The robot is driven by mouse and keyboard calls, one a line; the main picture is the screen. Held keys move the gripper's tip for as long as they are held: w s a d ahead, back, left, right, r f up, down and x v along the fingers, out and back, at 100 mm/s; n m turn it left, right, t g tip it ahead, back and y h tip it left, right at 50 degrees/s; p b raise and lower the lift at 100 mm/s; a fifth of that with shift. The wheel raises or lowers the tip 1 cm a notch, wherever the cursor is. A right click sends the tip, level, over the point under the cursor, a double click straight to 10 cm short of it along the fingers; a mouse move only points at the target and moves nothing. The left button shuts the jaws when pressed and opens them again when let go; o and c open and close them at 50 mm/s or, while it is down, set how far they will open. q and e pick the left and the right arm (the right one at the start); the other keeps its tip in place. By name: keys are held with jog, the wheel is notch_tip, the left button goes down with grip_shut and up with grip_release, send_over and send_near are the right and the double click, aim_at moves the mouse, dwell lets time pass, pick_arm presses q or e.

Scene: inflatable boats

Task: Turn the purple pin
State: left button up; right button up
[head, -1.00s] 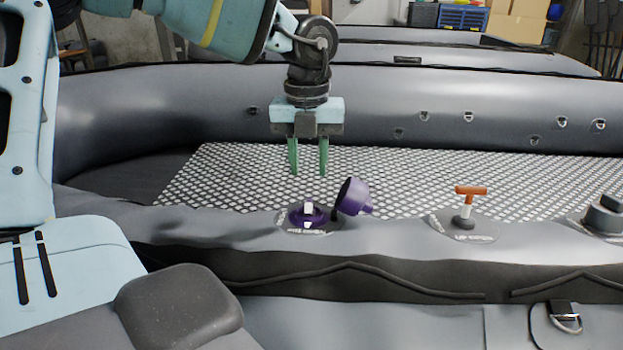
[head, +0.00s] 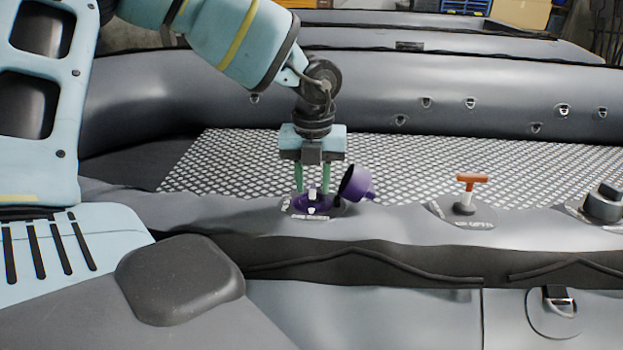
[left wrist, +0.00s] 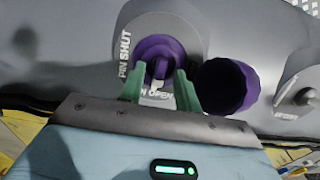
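The purple pin (head: 312,203) sits in a purple valve on the boat's near grey tube, with a small white piece in view. In the left wrist view the purple pin (left wrist: 154,47) has a "PIN SHUT" label at its left and a partly hidden "OPEN" label below. My left gripper (head: 313,190) points down just above and behind the valve. Its two green fingers are apart and empty. In the left wrist view the gripper (left wrist: 160,72) has its fingertips on either side of the pin; I cannot tell if they touch it. My right gripper is not in view.
An open purple cap (head: 357,184) leans up right beside the valve, close to the right finger. An orange T-handle (head: 470,184) and a dark round valve (head: 604,203) stand farther right on the tube. A patterned boat floor (head: 420,165) lies behind.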

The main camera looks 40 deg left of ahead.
pick_arm(q)
jog(key=shift+f, duration=0.15)
jog(key=shift+c, duration=0.4)
grip_shut()
